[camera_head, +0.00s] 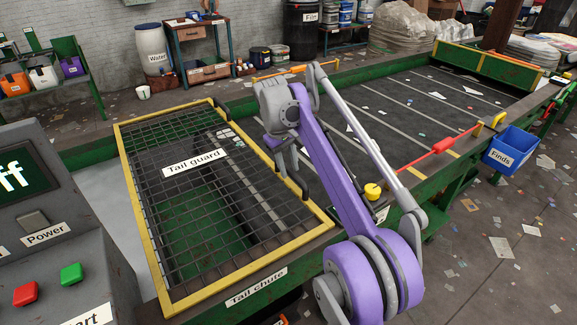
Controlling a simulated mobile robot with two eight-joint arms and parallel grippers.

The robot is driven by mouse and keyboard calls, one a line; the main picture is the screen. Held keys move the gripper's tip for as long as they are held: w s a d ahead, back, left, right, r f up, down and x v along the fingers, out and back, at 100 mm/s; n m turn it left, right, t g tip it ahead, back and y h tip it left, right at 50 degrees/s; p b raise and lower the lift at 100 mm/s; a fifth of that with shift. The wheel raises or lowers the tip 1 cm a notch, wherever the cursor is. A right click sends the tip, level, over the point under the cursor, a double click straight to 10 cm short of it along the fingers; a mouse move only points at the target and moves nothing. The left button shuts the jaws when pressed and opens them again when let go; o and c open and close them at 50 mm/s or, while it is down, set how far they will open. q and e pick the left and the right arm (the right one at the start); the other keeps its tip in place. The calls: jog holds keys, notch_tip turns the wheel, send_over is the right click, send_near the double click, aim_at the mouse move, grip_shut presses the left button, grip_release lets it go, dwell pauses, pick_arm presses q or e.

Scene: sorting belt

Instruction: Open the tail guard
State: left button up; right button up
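The tail guard (222,203) is a black wire mesh panel in a yellow frame, with a white "Tail guard" label. It lies flat and closed over the green tail end of the belt, left of centre. My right arm, purple and grey, reaches up from the lower right. My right gripper (292,172) points down at the guard's right side, close to the yellow frame. I cannot tell whether it touches the guard, and its fingers are too small and dark to show their opening. My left gripper is not in view.
A control panel (50,230) with red and green buttons stands at the left front. The belt (430,100) with scattered litter runs to the back right.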

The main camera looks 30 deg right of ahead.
grip_shut()
dwell(1.1)
